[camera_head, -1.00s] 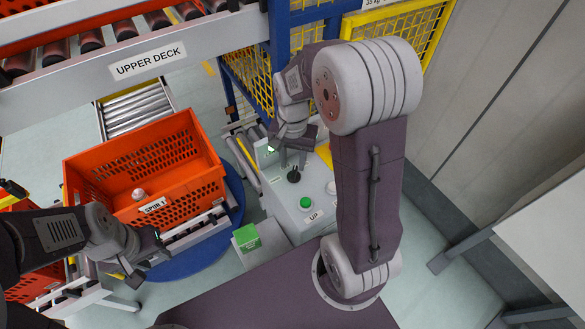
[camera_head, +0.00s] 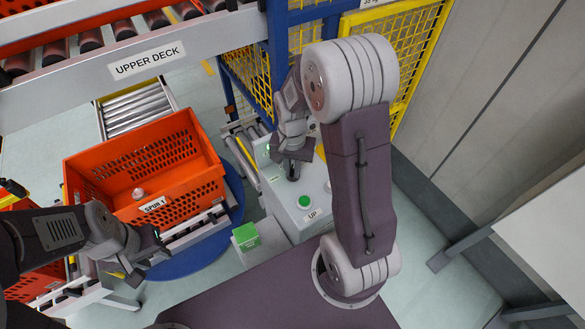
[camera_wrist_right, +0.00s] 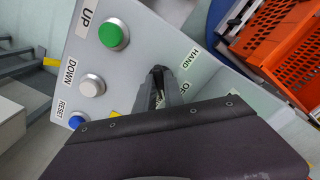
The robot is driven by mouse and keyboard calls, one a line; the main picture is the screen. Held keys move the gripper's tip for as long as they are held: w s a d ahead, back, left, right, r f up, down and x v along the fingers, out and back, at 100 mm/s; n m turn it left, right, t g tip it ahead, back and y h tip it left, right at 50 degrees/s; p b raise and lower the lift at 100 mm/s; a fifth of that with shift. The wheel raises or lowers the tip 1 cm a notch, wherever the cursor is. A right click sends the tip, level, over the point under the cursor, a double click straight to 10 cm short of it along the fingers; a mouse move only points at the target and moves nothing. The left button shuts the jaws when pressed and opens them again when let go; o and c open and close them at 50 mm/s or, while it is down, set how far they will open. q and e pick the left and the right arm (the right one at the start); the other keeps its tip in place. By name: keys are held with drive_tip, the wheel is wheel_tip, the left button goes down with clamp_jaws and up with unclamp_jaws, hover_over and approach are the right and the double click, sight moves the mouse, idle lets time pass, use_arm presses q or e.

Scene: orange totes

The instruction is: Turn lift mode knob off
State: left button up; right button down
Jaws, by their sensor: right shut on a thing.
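The grey control box (camera_head: 275,195) stands right of centre in the head view, and its top also shows in the right wrist view (camera_wrist_right: 130,65). The black lift mode knob (camera_head: 293,174) is on its top, mostly hidden by my right gripper (camera_head: 292,157). In the right wrist view the gripper (camera_wrist_right: 158,84) is shut on the knob, between the HAND label (camera_wrist_right: 190,60) and a partly covered label starting "OF". The knob's pointing direction is hidden. My left gripper (camera_head: 145,260) is open and empty, in front of the orange tote (camera_head: 150,165).
A green UP button (camera_head: 304,202) sits near the knob. The right wrist view shows white DOWN (camera_wrist_right: 91,86) and blue RESET (camera_wrist_right: 76,121) buttons. A green-topped box (camera_head: 246,236) stands beside the control box. Yellow mesh fencing (camera_head: 425,40) rises behind.

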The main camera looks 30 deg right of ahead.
drive_tip(key=shift+r, duration=0.1)
drive_tip(key=n+p, duration=0.1)
drive_tip(key=n, duration=0.3)
drive_tip(key=shift+d+n, duration=0.1)
drive_tip(key=shift+n, duration=0.2)
drive_tip(key=shift+n+p, duration=0.7)
drive_tip(key=shift+n, duration=1.2)
drive_tip(key=shift+d+n, duration=0.1)
drive_tip(key=shift+n, duration=0.2)
drive_tip(key=c, duration=1.6)
unclamp_jaws()
drive_tip(key=shift+o, duration=0.8)
drive_tip(key=shift+s, duration=0.1)
